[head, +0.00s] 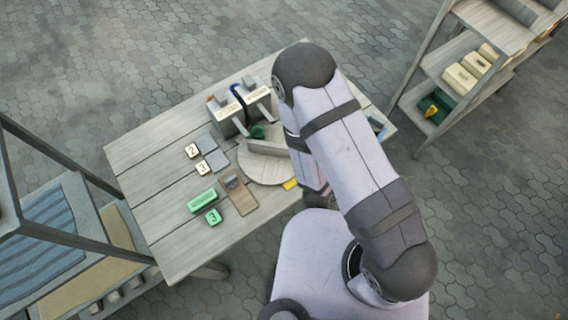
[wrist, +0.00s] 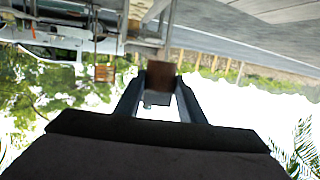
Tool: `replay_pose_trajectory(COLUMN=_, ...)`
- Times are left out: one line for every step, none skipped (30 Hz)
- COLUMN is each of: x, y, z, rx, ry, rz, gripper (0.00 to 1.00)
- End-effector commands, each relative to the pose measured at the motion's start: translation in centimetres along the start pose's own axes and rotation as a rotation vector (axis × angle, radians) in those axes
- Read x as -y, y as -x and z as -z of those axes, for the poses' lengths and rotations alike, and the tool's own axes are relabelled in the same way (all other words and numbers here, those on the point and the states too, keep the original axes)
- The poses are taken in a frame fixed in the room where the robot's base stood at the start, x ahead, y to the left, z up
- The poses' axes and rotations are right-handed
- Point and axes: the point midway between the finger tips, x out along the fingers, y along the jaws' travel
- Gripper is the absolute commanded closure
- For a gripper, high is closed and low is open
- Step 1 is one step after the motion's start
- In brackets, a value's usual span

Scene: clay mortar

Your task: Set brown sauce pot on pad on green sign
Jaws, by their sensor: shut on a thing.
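In the wrist view my gripper (wrist: 158,88) is shut on a small brown block-like thing (wrist: 161,74), which looks like the brown sauce pot; its full shape cannot be told. In the head view my arm hides the gripper and the pot. A small green sign marked 3 (head: 213,216) lies near the table's left front edge. A longer green block (head: 202,200) is just behind it. Two flat grey pads, one farther back (head: 199,143) and one nearer (head: 216,160), lie beside cream signs marked 2 (head: 192,151) and 3 (head: 202,168).
A brown board (head: 243,204) with a grey piece lies right of the green block. A round board (head: 262,171) with an upright divider is mid-table. Grey containers (head: 228,118) stand behind it. Shelves (head: 470,75) stand at the right. The table's left corner is bare.

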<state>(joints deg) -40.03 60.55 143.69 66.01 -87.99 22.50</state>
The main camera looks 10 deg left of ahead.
Motion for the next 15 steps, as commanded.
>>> replay_pose_trajectory(x=0.0, y=0.1, z=0.6, rx=0.000, ry=0.000, rz=0.000, gripper=0.96)
replay_pose_trajectory(x=0.0, y=0.1, z=0.7, rx=0.000, ry=0.000, rz=0.000, gripper=0.96)
replay_pose_trajectory(x=0.0, y=0.2, z=0.9, rx=0.000, ry=0.000, rz=0.000, gripper=0.96)
replay_pose_trajectory(x=0.0, y=0.2, z=1.1, rx=0.000, ry=0.000, rz=0.000, gripper=0.96)
replay_pose_trajectory(x=0.0, y=0.3, z=1.3, rx=0.000, ry=0.000, rz=0.000, gripper=0.96)
replay_pose_trajectory(x=0.0, y=0.3, z=1.5, rx=0.000, ry=0.000, rz=0.000, gripper=0.96)
replay_pose_trajectory(x=0.4, y=0.2, z=0.9, rx=0.000, ry=0.004, rz=0.013, gripper=0.96)
replay_pose_trajectory(x=0.7, y=0.2, z=0.7, rx=0.000, ry=0.007, rz=0.024, gripper=0.96)
replay_pose_trajectory(x=1.1, y=0.2, z=0.5, rx=0.000, ry=0.009, rz=0.038, gripper=0.96)
replay_pose_trajectory(x=1.4, y=0.3, z=0.3, rx=0.000, ry=0.011, rz=0.048, gripper=0.96)
replay_pose_trajectory(x=1.7, y=0.3, z=0.1, rx=0.001, ry=0.014, rz=0.058, gripper=0.96)
replay_pose_trajectory(x=2.1, y=0.3, z=-0.1, rx=0.001, ry=0.017, rz=0.075, gripper=0.96)
replay_pose_trajectory(x=2.5, y=0.3, z=-0.3, rx=0.001, ry=0.019, rz=0.087, gripper=0.96)
replay_pose_trajectory(x=2.8, y=0.4, z=-0.5, rx=0.000, ry=0.022, rz=0.099, gripper=0.96)
replay_pose_trajectory(x=3.4, y=0.5, z=-0.8, rx=0.000, ry=0.026, rz=0.120, gripper=0.96)
